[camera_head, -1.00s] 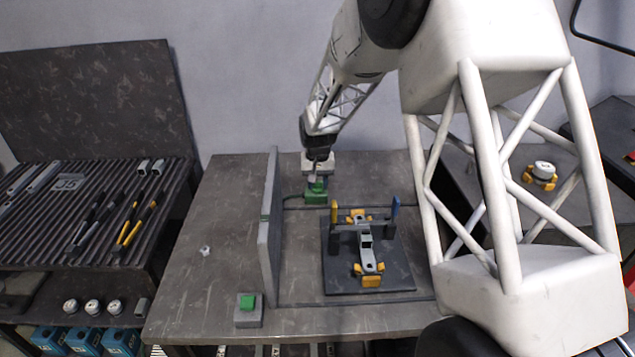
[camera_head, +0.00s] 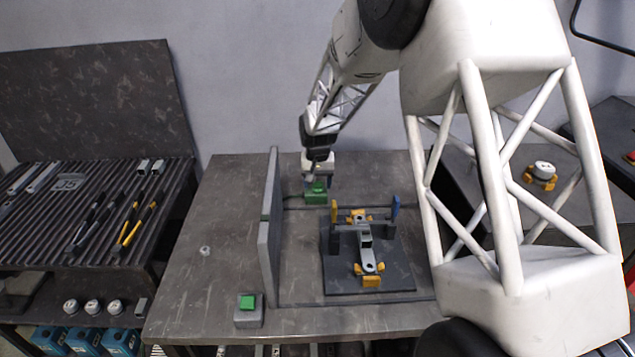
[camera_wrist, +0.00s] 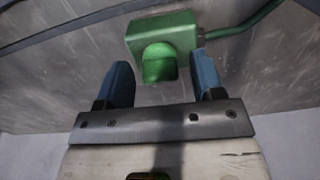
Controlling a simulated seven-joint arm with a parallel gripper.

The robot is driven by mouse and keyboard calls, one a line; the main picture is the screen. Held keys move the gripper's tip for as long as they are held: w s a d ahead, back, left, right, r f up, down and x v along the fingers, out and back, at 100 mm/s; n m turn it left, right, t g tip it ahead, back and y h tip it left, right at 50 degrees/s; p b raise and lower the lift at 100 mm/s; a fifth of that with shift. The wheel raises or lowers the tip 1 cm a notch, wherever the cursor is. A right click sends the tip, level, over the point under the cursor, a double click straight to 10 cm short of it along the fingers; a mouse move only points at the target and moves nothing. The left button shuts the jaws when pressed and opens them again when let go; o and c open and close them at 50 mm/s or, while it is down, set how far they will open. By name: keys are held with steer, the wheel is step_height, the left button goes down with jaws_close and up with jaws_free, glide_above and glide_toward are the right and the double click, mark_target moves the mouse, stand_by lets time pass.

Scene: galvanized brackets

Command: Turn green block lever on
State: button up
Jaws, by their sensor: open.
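The green block (camera_head: 316,194) sits at the back of the table, right of the upright grey panel. In the wrist view the green block (camera_wrist: 176,32) has a rounded green lever (camera_wrist: 159,63) on its near face and a green cable (camera_wrist: 245,22) leaving its right side. My gripper (camera_wrist: 160,72) is open, its two blue fingers on either side of the lever with gaps showing. In the head view my gripper (camera_head: 317,178) is just above the block and partly hides it. Whether a finger touches the lever cannot be told.
An upright grey panel (camera_head: 269,235) stands left of the block. A dark fixture plate (camera_head: 340,283) with grey and yellow parts and blue and yellow posts lies in front. A grey box with a green button (camera_head: 248,303) is at the front edge. The table's left part is mostly clear.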

mark_target(318, 182)
steer(key=shift+r, duration=0.15)
steer(key=shift+r, duration=3.75)
steer(key=shift+r, duration=0.1)
steer(key=s+d+r, duration=0.3)
steer(key=s+r, duration=0.2)
steer(key=s, duration=0.3)
steer(key=s+d+r+t, duration=0.1)
steer(key=s+d+r, duration=0.25)
steer(key=s, duration=0.35)
steer(key=s+d+r, duration=0.3)
steer(key=s+r, duration=0.2)
steer(key=s, duration=0.3)
steer(key=s+d, duration=0.2)
steer(key=s, duration=1)
steer(key=s+d+t, duration=0.1)
steer(key=s+d, duration=0.2)
steer(key=s, duration=1)
steer(key=shift+s+t, duration=0.15)
steer(key=shift+t, duration=0.15)
